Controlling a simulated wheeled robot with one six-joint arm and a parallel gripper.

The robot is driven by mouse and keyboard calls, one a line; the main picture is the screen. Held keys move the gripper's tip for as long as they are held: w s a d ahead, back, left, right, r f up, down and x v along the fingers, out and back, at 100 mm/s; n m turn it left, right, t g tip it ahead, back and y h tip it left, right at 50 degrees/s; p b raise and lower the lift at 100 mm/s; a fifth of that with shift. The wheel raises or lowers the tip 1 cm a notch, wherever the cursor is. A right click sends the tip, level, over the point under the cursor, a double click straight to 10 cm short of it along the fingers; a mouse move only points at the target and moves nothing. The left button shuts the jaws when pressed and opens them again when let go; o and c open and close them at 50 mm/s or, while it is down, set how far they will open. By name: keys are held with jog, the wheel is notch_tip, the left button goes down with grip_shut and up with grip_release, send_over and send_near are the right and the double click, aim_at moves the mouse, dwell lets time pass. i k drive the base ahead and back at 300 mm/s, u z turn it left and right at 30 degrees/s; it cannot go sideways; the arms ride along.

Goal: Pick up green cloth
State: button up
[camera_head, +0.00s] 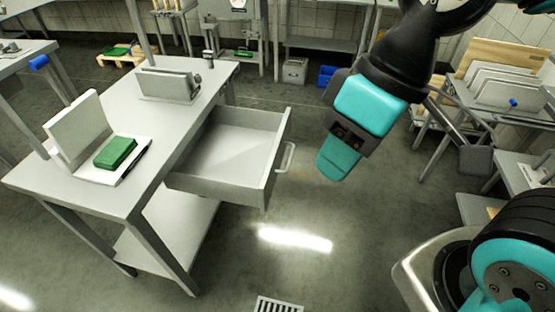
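A folded green cloth (115,152) lies on a white tray or board (92,174) on the left part of the grey metal table (112,200). A dark, pen-like object lies along its right side. My gripper (338,160) hangs in the air to the right of the table and its open drawer, well apart from the cloth. Its teal and dark end points down. I cannot make out its fingers, so whether it is open or shut does not show.
The table's drawer (232,150) is pulled out to the right, with its handle (286,157) sticking out; it looks empty. A white upright panel (77,130) stands behind the cloth. Another green item (116,51) lies on a far pallet. The floor in front is clear.

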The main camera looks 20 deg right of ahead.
aim_at(113, 155)
jog(key=k, duration=0.5)
jog(key=u, duration=1.4)
jog(key=i, duration=1.25)
jog(key=z, duration=0.5)
jog(key=i, duration=0.5)
